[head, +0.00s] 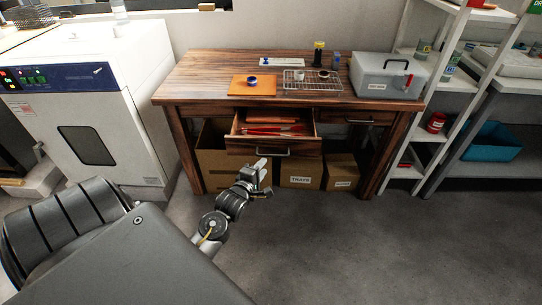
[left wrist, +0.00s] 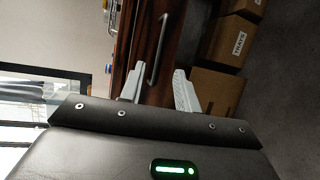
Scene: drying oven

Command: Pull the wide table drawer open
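The wide wooden table drawer (head: 240,147) stands pulled out from the table (head: 190,85), with red and orange items showing inside. Its bar handle (head: 275,155) runs along the drawer front. My left gripper (head: 263,172) is in front of and a little below the handle in the head view. In the left wrist view my left gripper's two pale fingers (left wrist: 158,80) are spread apart. The metal handle (left wrist: 160,45) lies ahead of them, its near end between the fingers in the picture. I cannot tell whether they touch it. My right gripper is not in view.
Cardboard boxes (head: 302,170) stand under the table. A smaller drawer (head: 345,117) is at the right. A white oven (head: 90,120) stands left and a white shelf (head: 410,165) right. A grey case (head: 375,82) and wire rack (head: 300,88) are on top. The front floor is clear.

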